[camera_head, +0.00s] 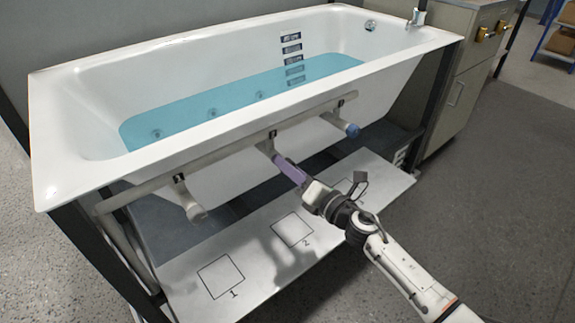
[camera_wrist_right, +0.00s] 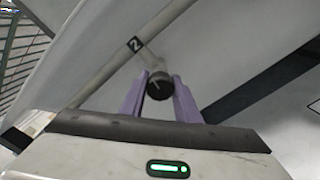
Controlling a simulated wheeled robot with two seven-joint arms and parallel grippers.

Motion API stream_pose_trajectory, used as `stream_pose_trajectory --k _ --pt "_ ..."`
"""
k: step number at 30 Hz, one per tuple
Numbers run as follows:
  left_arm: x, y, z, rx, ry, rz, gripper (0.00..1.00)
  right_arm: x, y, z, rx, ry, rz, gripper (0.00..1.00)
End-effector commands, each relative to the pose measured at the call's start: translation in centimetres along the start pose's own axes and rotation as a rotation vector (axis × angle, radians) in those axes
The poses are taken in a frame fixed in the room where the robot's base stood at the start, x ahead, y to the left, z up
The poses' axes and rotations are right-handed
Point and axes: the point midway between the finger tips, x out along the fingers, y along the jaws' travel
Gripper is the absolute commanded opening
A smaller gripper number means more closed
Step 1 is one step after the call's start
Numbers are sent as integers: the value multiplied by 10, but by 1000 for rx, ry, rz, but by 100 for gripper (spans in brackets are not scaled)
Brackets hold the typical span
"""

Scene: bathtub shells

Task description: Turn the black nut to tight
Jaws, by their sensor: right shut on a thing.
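The black nut (camera_wrist_right: 159,86) shows in the right wrist view, at the end of the pipe stub marked 2, with a pale line across its face. My right gripper (camera_wrist_right: 160,97) has its two purple fingers on either side of the nut and is shut on it. In the head view my right gripper (camera_head: 276,160) reaches the middle stub of the pipe (camera_head: 230,146) along the tub's front; the nut itself is hidden there by the fingers. My left gripper is not in view.
The white bathtub (camera_head: 58,140) holds blue water. A blue cap (camera_head: 352,130) sits on the right stub; the left stub (camera_head: 196,212) has a pale end. A low white board (camera_head: 185,270) with numbered squares lies below. A grey cabinet (camera_head: 462,85) stands at right.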

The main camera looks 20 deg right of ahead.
Motion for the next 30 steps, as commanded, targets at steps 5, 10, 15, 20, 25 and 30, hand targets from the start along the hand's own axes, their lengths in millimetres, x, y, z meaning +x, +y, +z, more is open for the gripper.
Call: stream_pose_trajectory --k 5,10,15,20,25,30 --pt "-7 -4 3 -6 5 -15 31 0 1 2 157 -1 -1 7" --pt "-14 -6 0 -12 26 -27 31 0 1 2 319 -1 -1 7" --pt "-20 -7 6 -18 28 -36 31 0 1 2 481 -1 -1 7" --pt "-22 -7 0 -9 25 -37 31 0 2 2 633 -1 -1 7" --pt "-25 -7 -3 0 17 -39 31 0 2 2 795 -1 -2 7" --pt "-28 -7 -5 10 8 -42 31 0 1 2 956 -1 -2 7"
